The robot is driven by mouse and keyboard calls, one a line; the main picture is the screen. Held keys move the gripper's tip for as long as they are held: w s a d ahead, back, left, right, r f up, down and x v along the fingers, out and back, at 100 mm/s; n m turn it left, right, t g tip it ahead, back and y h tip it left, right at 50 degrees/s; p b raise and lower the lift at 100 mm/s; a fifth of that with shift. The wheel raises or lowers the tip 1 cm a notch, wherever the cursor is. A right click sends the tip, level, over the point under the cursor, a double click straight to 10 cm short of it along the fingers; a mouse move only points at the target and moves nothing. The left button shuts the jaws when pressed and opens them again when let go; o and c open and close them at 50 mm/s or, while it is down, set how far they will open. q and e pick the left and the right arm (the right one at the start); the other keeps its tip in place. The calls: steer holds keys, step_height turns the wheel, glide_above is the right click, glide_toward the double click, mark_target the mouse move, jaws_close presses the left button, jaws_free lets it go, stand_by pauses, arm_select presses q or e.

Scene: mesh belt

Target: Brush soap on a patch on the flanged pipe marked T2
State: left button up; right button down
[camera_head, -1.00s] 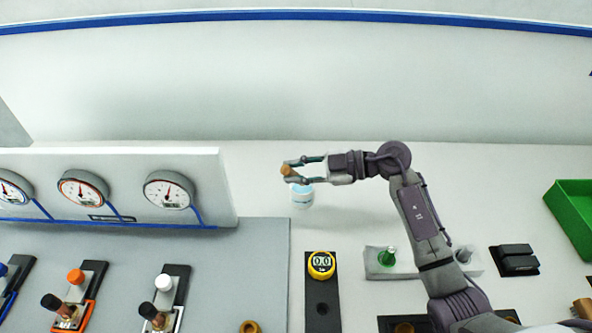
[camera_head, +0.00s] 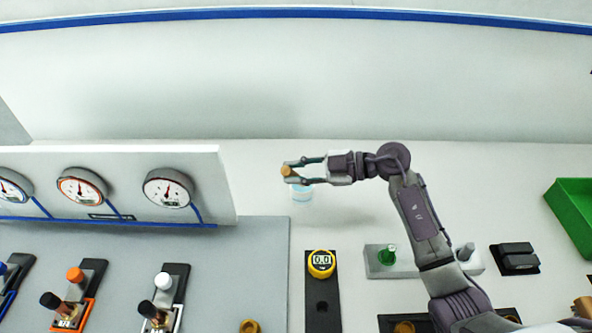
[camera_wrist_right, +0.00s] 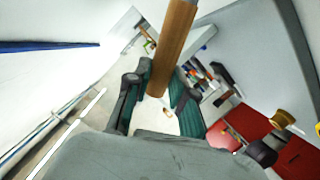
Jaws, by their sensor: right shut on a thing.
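My right gripper (camera_head: 291,171) is shut on the wooden handle of a brush (camera_head: 287,171), held in the air over the back of the table. The handle (camera_wrist_right: 173,45) also shows large between the fingers in the right wrist view; its bristles cannot be made out. A small white and pale blue cup (camera_head: 302,194) stands behind and just below the fingers, partly covered by them. I cannot tell whether the brush touches it. No pipe with a readable T2 mark shows. My left gripper is not in view.
A white panel with several round gauges (camera_head: 168,188) stands at the left, with valves (camera_head: 162,308) in front. A green bin (camera_head: 575,215) is at the right. The back table is clear.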

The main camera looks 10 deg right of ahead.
steer(key=shift+f, duration=0.55)
stand_by(0.7)
steer(key=shift+r, duration=0.1)
step_height(320, 180, up, 7)
steer(key=p, duration=0.7)
steer(key=shift+p, duration=0.35)
stand_by(0.4)
steer(key=s+d+f+m+t+h+b, duration=0.1)
steer(key=s+d+f+t+b, duration=0.1)
steer(key=s+d+b, duration=0.2)
steer(key=s+d+f+m+t+h+b, duration=0.1)
steer(key=s+d+b, duration=0.4)
steer(key=s, duration=0.5)
steer(key=shift+s+f+m+t+b, duration=0.35)
steer(key=shift+f+m+t, duration=0.25)
steer(key=shift+f+m, duration=0.15)
